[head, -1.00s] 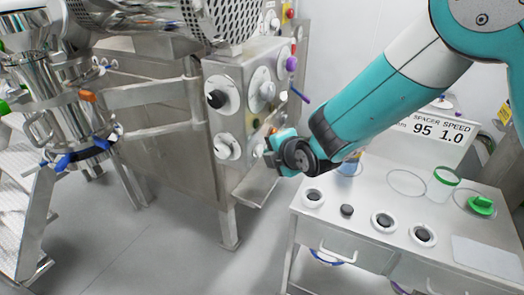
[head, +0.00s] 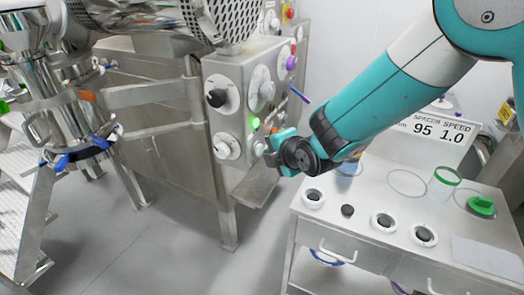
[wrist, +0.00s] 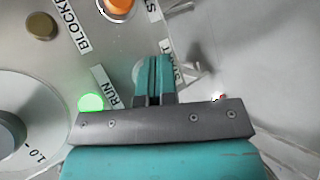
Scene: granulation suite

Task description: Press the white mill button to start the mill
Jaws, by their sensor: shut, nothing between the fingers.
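The white mill button (wrist: 138,72) shows as a pale rounded edge beside the START label, mostly hidden behind my fingertips. My gripper (wrist: 154,62) is shut and empty, with its tips over the button in the wrist view; whether they touch it I cannot tell. In the head view my gripper is at the front of the steel control panel (head: 237,108), and the button is hidden there. The green lamp (wrist: 91,102) by the RUN label is lit, left of my fingers. It also glows in the head view (head: 255,124).
An orange button (wrist: 118,6) and a dull BLOCKED lamp (wrist: 41,26) are on the panel near my fingers. A dial knob (wrist: 10,130) is at the left. A white cabinet (head: 375,185) with a jar and green cap stands right of the panel. Grey floor is clear between.

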